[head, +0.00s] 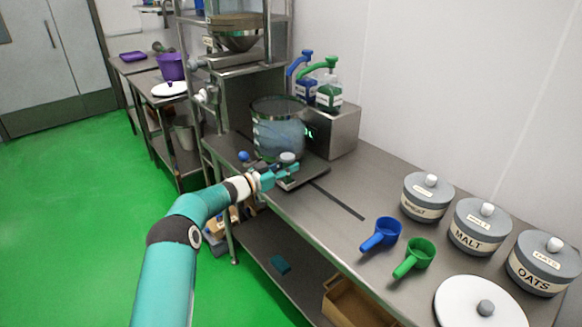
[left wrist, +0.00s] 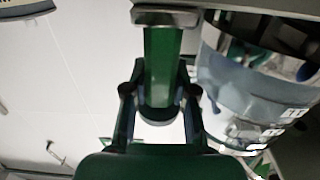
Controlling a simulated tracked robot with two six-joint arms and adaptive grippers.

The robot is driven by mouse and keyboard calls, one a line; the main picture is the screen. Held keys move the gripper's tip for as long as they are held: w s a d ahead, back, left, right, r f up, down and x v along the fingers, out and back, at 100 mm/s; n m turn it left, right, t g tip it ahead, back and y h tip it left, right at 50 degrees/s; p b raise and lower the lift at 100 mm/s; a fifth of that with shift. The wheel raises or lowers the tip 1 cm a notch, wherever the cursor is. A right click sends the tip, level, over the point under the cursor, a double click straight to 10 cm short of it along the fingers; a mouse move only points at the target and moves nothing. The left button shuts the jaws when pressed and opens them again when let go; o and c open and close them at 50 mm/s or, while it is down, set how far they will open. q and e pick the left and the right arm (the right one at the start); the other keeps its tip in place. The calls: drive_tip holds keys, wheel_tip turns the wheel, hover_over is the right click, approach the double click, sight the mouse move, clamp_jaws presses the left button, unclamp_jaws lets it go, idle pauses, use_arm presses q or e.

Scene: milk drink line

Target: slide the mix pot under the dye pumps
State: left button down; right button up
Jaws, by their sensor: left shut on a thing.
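The mix pot (head: 278,135) is a wide see-through vessel with a metal rim, upright on a dark flat plate (head: 316,169) on the steel bench. Behind it to the right, the blue dye pump (head: 306,88) and green dye pump (head: 328,92) stand on a steel box. Their spouts point left, near the pot's back right rim in the picture; whether they overhang it I cannot tell. My left gripper (head: 289,168) is at the pot's front, shut on a bar-like handle (left wrist: 162,70). The pot (left wrist: 255,85) is beside it in the left wrist view. My right gripper is not seen.
A blue scoop (head: 382,235), a green scoop (head: 415,257), several lidded grey jars (head: 477,227) and a white lid (head: 480,305) occupy the bench's right part. A steel frame with a hopper (head: 236,35) rises behind the pot's left.

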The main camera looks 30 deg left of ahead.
use_arm(q)
drive_tip(key=c, duration=0.9)
unclamp_jaws()
drive_tip(key=shift+s+a, duration=0.15)
drive_tip(key=v, duration=1.1)
drive_tip(key=shift+s, duration=0.35)
